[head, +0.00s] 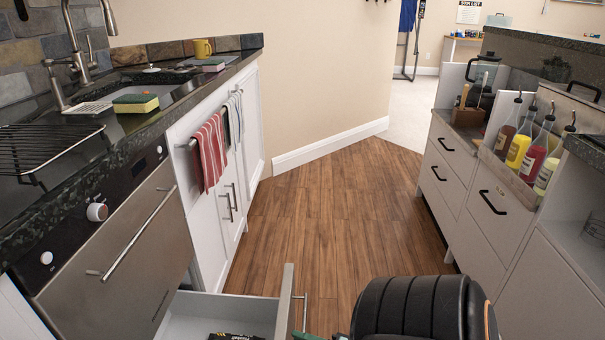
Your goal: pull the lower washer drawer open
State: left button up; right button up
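The washer (112,262) is the steel-fronted appliance under the left counter, with two round knobs and a long bar handle. Below it, the lower drawer (210,306) stands pulled out over the floor. Its pale inside shows, with a dark item (236,337) at the bottom edge. The drawer's front panel (284,300) carries a vertical-looking metal handle (304,312). My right arm's black wrist fills the bottom middle. Only a sliver of my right gripper (322,337) shows at the frame edge, close to the drawer front; its fingers are cut off.
The wooden floor (330,215) is clear between the two counters. On the right, white drawers with black handles stand below a pulled-out rack of sauce bottles (518,150). A striped towel (208,152) hangs on the left cabinet. A sponge (135,103) lies by the sink.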

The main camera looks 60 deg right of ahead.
jog(key=o, duration=0.3)
jog(key=shift+o, duration=0.2)
jog(key=s+r+p, duration=0.2)
jog(key=s, duration=1)
jog(key=shift+s+r, duration=0.15)
jog(key=shift+s, duration=0.1)
